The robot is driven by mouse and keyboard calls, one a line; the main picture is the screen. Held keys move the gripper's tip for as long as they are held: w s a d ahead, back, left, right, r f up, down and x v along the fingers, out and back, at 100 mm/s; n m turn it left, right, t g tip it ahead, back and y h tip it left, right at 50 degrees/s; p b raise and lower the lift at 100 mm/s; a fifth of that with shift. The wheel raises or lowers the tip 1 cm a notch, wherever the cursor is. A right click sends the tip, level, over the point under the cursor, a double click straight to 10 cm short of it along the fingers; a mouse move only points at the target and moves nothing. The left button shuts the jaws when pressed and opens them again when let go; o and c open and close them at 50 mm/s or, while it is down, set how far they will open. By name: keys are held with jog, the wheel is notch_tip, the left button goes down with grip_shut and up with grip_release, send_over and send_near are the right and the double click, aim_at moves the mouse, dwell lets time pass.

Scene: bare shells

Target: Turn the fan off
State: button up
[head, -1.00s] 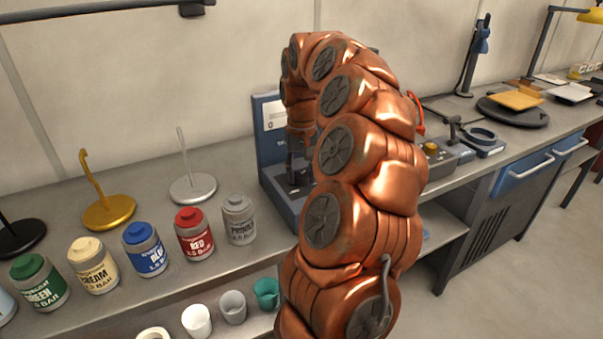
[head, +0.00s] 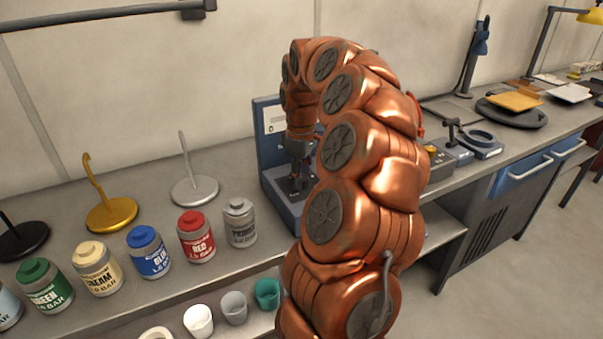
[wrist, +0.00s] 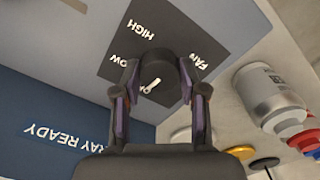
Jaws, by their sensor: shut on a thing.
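The fan control is a black knob (wrist: 160,77) with a white pointer on a dark plate (wrist: 185,30), seen upside down in the wrist view. The plate reads FAN, HIGH and LOW, with another label beginning with O partly hidden at the knob. The pointer slants down-left in the picture, towards that partly hidden label. My gripper (wrist: 160,92) is shut on the knob, one finger on each side. In the head view my gripper (head: 298,185) is low over the base of a blue-grey unit (head: 268,150), mostly hidden by my arm.
Several paint jars, including a red one (head: 196,237) and a grey one (head: 240,222), stand left of the unit. Gold (head: 111,214) and silver (head: 194,190) hook stands are behind them. A box with a yellow button (head: 432,150) is to the right.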

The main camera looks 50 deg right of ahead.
jog(key=shift+n, duration=0.9)
jog(key=o, duration=1.2)
jog(key=shift+c, duration=0.2)
jog(key=shift+r, duration=0.1)
notch_tip(320, 180, up, 12)
dwell(0.3)
